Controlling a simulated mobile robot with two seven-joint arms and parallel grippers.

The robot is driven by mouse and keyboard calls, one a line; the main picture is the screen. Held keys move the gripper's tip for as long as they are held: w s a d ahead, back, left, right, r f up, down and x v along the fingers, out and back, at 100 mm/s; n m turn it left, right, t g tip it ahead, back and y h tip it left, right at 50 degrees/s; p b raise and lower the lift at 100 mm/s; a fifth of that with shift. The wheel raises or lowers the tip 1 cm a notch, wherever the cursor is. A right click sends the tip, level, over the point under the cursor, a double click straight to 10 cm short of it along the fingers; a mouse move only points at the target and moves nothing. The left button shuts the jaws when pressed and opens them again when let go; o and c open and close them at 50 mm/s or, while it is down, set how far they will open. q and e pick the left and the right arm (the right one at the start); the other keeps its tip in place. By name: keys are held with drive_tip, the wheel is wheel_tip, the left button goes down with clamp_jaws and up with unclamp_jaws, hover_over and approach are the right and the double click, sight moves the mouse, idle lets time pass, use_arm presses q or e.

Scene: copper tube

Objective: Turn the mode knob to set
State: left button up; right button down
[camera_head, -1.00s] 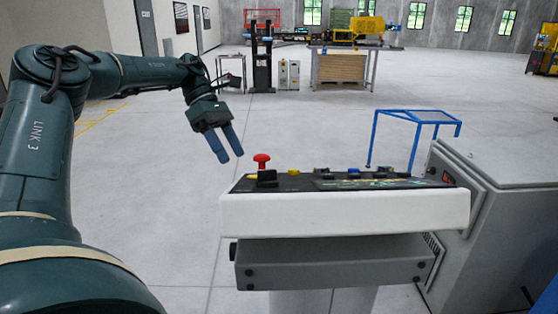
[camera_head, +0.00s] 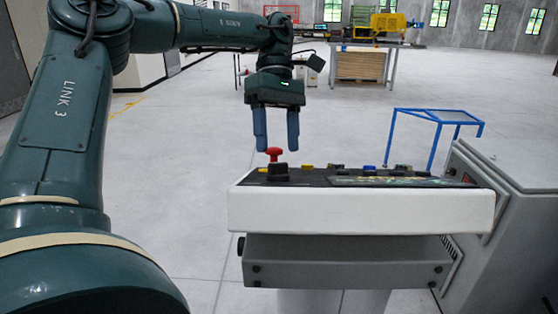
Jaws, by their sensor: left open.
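The control panel (camera_head: 360,210) is a white-fronted console with a dark sloped top, in the middle right of the head view. A black knob (camera_head: 278,172) stands at the left end of its top, in front of a red mushroom button (camera_head: 274,154). Several small yellow, blue and dark controls sit farther right; their labels are too small to read, so I cannot tell which is the mode knob. My left gripper (camera_head: 277,150) is open and empty, its two blue fingers pointing down behind and above the panel's left end. My right gripper is not in view.
A grey cabinet (camera_head: 500,205) stands close on the panel's right. A blue frame stand (camera_head: 438,116) is behind it. A grey box (camera_head: 348,262) sits under the panel. The floor left of and behind the panel is clear. A workbench (camera_head: 362,62) stands far back.

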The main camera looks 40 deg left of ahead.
sight(279, 163)
use_arm(q)
drive_tip(key=shift+x, duration=2.2)
drive_tip(key=c, duration=1)
